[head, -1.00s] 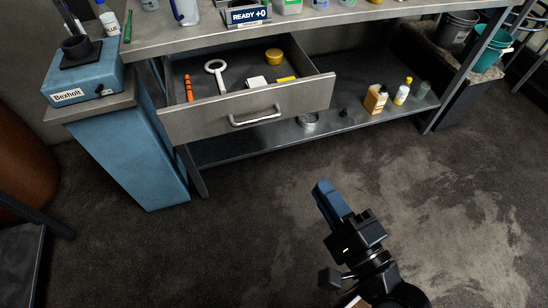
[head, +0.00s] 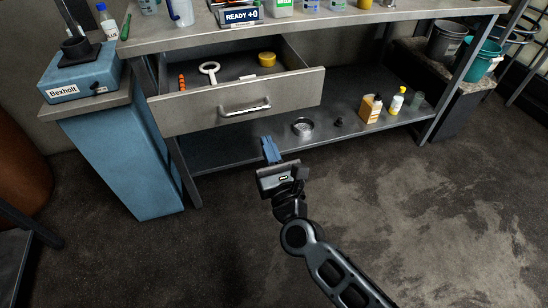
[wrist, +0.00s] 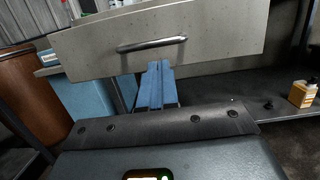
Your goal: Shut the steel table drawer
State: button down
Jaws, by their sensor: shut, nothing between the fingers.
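The steel table drawer (head: 185,116) is pulled out from under the steel table (head: 290,30). Its front carries a bar handle (head: 246,108), which also shows in the wrist view (wrist: 152,45). Inside the drawer lie a white ring-ended tool (head: 209,70), a yellow round container (head: 267,59) and an orange item (head: 182,82). My gripper (head: 271,148) has blue fingers, shut and empty. In the head view it appears just below the drawer front, apart from the handle. In the wrist view the fingers (wrist: 156,85) point toward the drawer front, below the handle.
A blue cabinet labelled Bexholt (head: 120,150) stands left of the drawer. The lower shelf (head: 235,147) holds an orange-brown bottle (head: 371,108), a yellow-capped bottle (head: 397,101) and a metal dish (head: 302,127). Buckets (head: 446,40) stand at the right. The floor in front is open.

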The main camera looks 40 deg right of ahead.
jog(key=x, duration=0.8)
jog(key=shift+p, duration=0.4)
jog(key=shift+f, duration=0.1)
